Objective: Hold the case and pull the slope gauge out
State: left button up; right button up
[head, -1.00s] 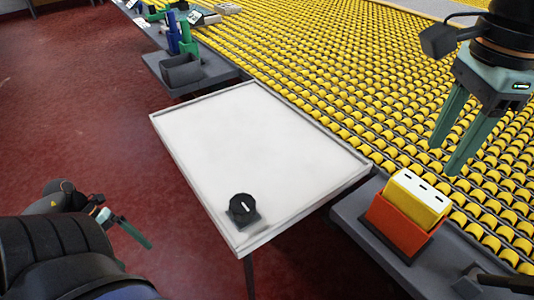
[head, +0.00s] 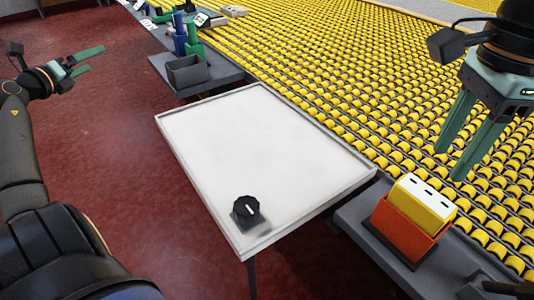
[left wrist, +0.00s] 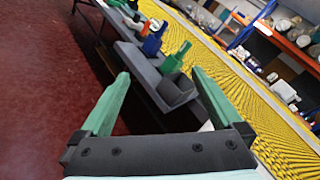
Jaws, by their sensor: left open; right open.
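A small black round gauge (head: 246,207) stands upright in a dark, low case (head: 247,221) at the near corner of the white table (head: 250,140). It has a short white mark on its face. Where the gauge meets the case is too small to make out. My left gripper (head: 95,58) is open and empty at the upper left, over the red floor and well away from the gauge. Its spread fingers also show in the left wrist view (left wrist: 160,74). My right gripper (head: 449,164) is open and empty at the right, above the orange box and the rollers.
An orange box (head: 398,232) holding a yellow and white block (head: 423,201) sits on a grey shelf right of the table. Yellow rollers (head: 330,65) run along the right. The tabletop is otherwise clear.

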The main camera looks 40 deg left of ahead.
pick_arm(q)
jog(key=d+r+m+t+y, duration=0.2)
jog(key=r+m+t+y, duration=0.3)
jog(key=r, duration=0.9)
jog(key=d+r+m+t+y, duration=0.1)
jog(key=d+r+m+y, duration=0.15)
jog(key=r+m, duration=0.75)
jog(key=w+d+f+m+h, duration=0.3)
jog(key=w+d+m+h, duration=0.5)
jog(key=w+d+h, duration=1.25)
jog(key=w+d+f+m+g+h, duration=0.2)
jog(key=w+d+f+g, duration=0.15)
jog(key=d, duration=0.45)
jog(key=w+d+f+m+g+h, duration=0.25)
jog(key=d+f, duration=0.25)
jog(key=d, duration=0.3)
jog(key=w+d+f+m+g+h, duration=0.25)
jog(key=d+f+g, duration=0.2)
jog(key=d, duration=0.35)
jog(key=m+g, duration=0.4)
jog(key=g, duration=1.1)
send_near(405, 227)
jog(key=w+a+f, duration=0.2)
jog(key=w, duration=0.2)
jog(key=shift+s+d+f, duration=0.25)
jog(key=shift+s+d, duration=0.1)
jog(key=shift+d, duration=0.1)
jog(key=x, duration=1.1)
jog(key=shift+d+f, duration=0.3)
jog(key=shift+f, duration=0.05)
